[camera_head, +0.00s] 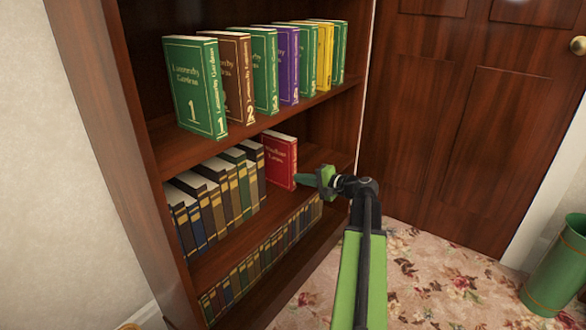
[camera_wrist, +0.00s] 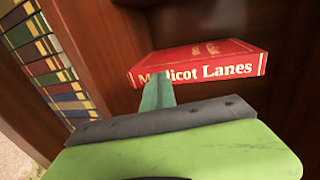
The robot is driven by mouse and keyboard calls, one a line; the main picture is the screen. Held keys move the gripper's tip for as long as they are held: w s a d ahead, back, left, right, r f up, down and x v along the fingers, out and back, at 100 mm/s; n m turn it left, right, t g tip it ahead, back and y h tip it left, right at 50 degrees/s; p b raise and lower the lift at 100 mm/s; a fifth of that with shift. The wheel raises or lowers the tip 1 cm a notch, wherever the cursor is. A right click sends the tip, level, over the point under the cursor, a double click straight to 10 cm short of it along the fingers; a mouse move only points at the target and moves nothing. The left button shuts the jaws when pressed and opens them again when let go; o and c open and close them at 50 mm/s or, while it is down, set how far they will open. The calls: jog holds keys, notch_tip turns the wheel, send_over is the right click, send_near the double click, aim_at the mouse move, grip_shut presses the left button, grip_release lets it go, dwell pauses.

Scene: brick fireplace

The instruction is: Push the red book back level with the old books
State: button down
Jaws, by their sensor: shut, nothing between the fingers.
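The red book (camera_head: 280,160) stands upright on the middle shelf, at the right end of the row of old books (camera_head: 222,188). In the wrist view the red book (camera_wrist: 200,62) shows its spine, lettered "Medicot Lanes" or similar. My gripper (camera_head: 302,179) is shut and empty, just to the right of the red book's lower spine edge in the head view. In the wrist view the shut fingers (camera_wrist: 158,92) point at the spine and overlap its lettering. I cannot tell whether they touch it.
The upper shelf holds several coloured books (camera_head: 255,70). The lower shelf holds a row of old books (camera_head: 262,258). The middle shelf is bare right of the red book. A wooden door (camera_head: 460,120) and a green bin (camera_head: 558,265) stand at right.

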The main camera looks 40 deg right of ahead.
jog(key=shift+r+x, duration=0.25)
jog(key=shift+x, duration=0.8)
jog(key=f+v, duration=0.2)
jog(key=v, duration=0.7)
jog(key=shift+s, duration=0.6)
jog(key=shift+f, duration=0.1)
